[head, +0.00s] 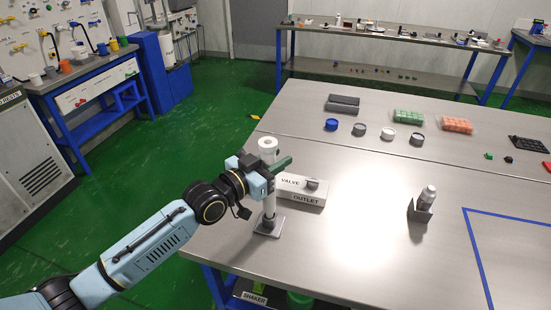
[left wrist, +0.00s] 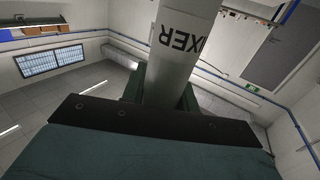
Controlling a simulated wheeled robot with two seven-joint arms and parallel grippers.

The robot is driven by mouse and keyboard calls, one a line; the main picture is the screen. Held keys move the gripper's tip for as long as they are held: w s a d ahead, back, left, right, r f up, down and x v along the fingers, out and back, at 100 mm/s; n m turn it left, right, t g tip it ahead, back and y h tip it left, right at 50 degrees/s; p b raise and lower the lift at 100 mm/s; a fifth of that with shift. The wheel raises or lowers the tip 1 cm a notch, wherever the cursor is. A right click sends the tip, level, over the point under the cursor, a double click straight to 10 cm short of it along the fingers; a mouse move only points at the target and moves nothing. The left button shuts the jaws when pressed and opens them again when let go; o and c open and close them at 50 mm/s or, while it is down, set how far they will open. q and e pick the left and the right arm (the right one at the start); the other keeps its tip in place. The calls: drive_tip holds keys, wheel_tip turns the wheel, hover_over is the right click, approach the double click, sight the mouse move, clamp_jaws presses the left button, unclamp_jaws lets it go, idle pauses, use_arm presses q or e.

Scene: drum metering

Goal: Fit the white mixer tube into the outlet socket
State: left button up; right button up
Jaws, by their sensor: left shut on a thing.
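The white mixer tube (head: 269,205) stands about upright at the near left part of the steel table. My left gripper (head: 270,168) is shut around its upper part. In the left wrist view the tube (left wrist: 180,50) shows black lettering ending in "XER" between the green fingers (left wrist: 160,88). The tube's lower end is at a dark grey collar on a square base plate (head: 270,226); I cannot tell whether it is seated there. A white block (head: 293,195) labelled "VALVE" and "OUTLET" lies just right of the tube, with a grey knob (head: 312,184) on top. My right gripper is not in view.
A grey bottle (head: 428,195) stands in a holder (head: 420,211) to the right, beside a blue taped outline (head: 478,255). Several round lids, green (head: 408,117) and orange (head: 457,125) racks and a dark case (head: 342,104) sit farther back. The table's middle is clear.

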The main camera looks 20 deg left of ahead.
use_arm(q)
drive_tip(key=shift+f+b, duration=0.8)
drive_tip(key=shift+f, duration=0.35)
drive_tip(key=o, duration=1.1)
drive_tip(key=shift+s, duration=0.1)
drive_tip(key=v, duration=1.3)
drive_tip(key=shift+s, duration=0.15)
